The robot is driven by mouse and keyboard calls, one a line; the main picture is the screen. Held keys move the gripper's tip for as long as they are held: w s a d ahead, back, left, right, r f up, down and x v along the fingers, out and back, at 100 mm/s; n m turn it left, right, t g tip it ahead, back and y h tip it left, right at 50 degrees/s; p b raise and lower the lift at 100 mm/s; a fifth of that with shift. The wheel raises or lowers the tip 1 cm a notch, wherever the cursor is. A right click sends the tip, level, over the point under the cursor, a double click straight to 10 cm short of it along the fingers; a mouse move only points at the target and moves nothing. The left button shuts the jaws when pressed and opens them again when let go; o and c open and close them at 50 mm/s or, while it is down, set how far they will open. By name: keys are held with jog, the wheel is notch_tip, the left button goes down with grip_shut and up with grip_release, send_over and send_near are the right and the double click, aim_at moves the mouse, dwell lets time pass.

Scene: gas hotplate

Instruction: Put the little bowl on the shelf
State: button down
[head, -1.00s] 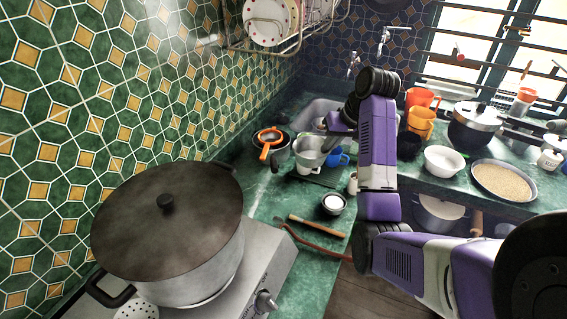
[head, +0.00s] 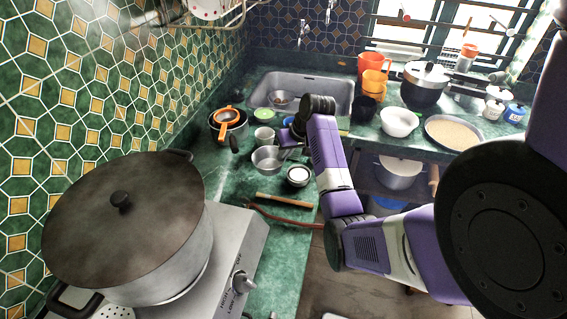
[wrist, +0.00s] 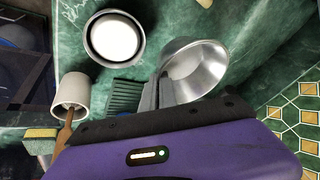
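A small metal bowl (head: 264,161) is over the green counter beside the sink; it also shows in the wrist view (wrist: 198,72). My gripper (head: 285,153) is at the bowl's rim. In the wrist view the fingers (wrist: 159,92) are close together with the rim between them, so the gripper looks shut on it. I cannot tell if the bowl touches the counter. A smaller dark bowl with white contents (head: 298,175) stands to its right; it shows at the upper left of the wrist view (wrist: 115,38). A shelf space under the right counter holds a pot (head: 399,173).
A big lidded pot (head: 128,225) stands on the hotplate (head: 232,262) at left. A wooden stick (head: 284,199) lies in front. A wire rack (head: 236,17) hangs on the wall.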

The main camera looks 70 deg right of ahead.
jog(key=shift+f, duration=2.2)
jog(key=c, duration=1.9)
grip_release()
jog(key=shift+f, duration=0.1)
jog(key=shift+c, duration=0.2)
